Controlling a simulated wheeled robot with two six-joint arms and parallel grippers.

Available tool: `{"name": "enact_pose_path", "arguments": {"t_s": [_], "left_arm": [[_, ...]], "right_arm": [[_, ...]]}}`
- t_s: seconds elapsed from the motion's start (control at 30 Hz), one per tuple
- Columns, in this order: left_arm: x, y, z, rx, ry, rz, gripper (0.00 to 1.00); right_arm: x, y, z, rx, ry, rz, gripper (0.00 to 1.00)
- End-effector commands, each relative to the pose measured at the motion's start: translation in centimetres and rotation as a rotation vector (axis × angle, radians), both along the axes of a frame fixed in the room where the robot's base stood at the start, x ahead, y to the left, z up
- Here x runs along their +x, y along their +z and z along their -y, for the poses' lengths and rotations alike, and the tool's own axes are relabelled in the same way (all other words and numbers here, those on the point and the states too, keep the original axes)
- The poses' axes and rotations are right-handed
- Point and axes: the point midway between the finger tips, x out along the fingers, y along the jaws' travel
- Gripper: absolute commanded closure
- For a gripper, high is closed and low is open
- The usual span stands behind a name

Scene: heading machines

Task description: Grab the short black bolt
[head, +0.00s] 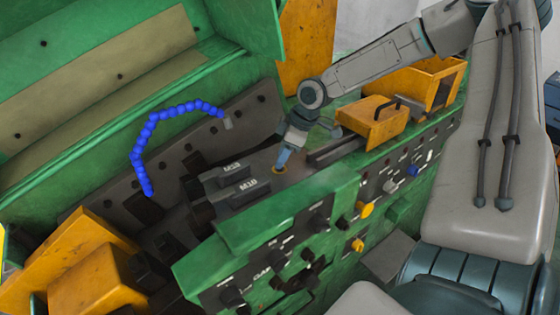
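My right gripper (282,164) reaches down from the upper right to the dark bed of the green heading machine (300,215). Its narrow blue-grey tip is at a small brass-coloured ring (279,170) in the bed. The fingers are too small and edge-on to tell whether they are open or shut. I cannot make out a short black bolt; if one is at the tip, it is too small or hidden. My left gripper is not in view.
Two dark blocks, marked M18 (229,170) and M10 (241,191), stand left of the gripper. A blue segmented hose (139,160) curves behind them. An orange box with a handle (374,122) and an open orange bin (430,84) are to the right. Knobs line the front panel (275,262).

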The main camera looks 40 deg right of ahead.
Motion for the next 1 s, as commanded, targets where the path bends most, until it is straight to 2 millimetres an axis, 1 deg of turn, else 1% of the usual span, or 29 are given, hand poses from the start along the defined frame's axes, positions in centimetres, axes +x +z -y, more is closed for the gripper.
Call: {"name": "enact_pose_path", "arguments": {"t_s": [0.03, 0.1, 0.23, 0.33, 0.57, 0.67, 0.7, 0.77, 1.0], "left_arm": [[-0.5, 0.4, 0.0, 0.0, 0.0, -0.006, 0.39], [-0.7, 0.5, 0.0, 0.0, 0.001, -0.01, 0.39], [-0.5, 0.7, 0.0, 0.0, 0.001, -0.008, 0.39], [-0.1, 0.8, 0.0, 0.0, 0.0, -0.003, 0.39], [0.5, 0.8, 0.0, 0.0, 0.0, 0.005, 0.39], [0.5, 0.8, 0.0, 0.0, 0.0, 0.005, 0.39], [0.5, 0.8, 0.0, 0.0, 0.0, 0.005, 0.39], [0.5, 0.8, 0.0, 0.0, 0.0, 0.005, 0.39], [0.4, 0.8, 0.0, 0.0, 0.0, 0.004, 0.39]], "right_arm": [[0.1, -0.4, -0.1, -0.002, 0.001, -0.006, 0.62], [0.3, -1.0, -0.2, -0.002, 0.001, -0.005, 0.62], [0.6, -1.8, -0.4, -0.001, -0.001, -0.002, 0.62], [0.7, -2.1, -0.5, -0.002, -0.001, -0.001, 0.62], [0.7, -2.1, -0.5, 0.0, -0.001, 0.0, 0.62], [0.7, -2.1, -0.5, 0.0, -0.001, 0.0, 0.8], [0.7, -2.1, -0.5, 0.0, -0.001, 0.0, 0.87], [0.7, -2.1, -0.5, 0.0, -0.001, 0.0, 0.99], [0.7, -2.1, -0.5, 0.0, -0.001, 0.0, 1.0]]}}
